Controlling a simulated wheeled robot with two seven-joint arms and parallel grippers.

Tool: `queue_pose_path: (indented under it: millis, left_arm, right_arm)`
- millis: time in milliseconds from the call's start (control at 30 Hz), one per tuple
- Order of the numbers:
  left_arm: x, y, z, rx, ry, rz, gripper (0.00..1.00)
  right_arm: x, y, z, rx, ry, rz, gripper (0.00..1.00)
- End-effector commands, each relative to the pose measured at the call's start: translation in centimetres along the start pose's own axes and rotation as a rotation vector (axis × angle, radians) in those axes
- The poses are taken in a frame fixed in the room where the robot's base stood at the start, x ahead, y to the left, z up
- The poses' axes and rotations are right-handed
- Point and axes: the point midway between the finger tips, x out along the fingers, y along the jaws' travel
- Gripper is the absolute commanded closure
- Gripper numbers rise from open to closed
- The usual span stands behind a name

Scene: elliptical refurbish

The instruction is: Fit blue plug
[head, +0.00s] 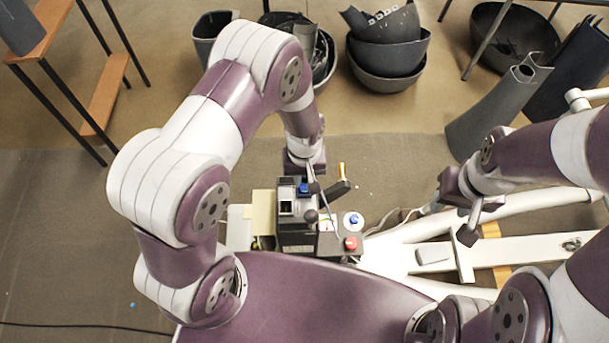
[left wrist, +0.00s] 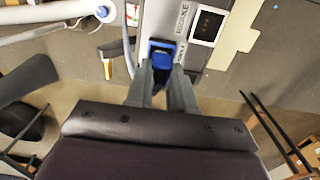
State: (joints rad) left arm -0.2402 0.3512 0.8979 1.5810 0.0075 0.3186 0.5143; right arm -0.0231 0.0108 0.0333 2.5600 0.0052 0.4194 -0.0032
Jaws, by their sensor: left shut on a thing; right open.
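The blue plug (left wrist: 160,51) is between the fingertips of my left gripper (left wrist: 161,68) in the left wrist view, against the face of a grey box. In the head view the plug (head: 303,188) shows as a small blue piece at the top of the dark box (head: 297,232), below my left gripper (head: 308,180). My left gripper is shut on it. Whether the plug is seated in a socket cannot be told. A small dark display (left wrist: 207,25) sits beside it on the box. My right gripper (head: 470,226) is open and empty above the white frame.
A white machine frame (head: 520,250) lies at the right. A red knob (head: 351,243) and a blue-centred white disc (head: 353,221) sit right of the box. An orange-handled tool (head: 342,175) is close behind. Dark bowls (head: 388,55) stand at the back.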

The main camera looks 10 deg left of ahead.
Motion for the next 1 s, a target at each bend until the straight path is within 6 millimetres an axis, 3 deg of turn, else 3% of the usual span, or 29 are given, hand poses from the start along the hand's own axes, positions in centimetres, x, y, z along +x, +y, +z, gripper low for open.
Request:
queue_pose_path:
  millis: [967, 1000]
  left_arm:
    - [0.98, 0.01, -0.02, 0.000, 0.000, 0.000, 1.00]
    - [0.98, 0.00, -0.01, 0.000, 0.000, 0.000, 0.65]
  right_arm:
    - [0.69, 0.00, 0.08, 0.000, 0.000, 0.000, 0.57]
    - [0.69, 0.00, 0.08, 0.000, 0.000, 0.000, 0.57]
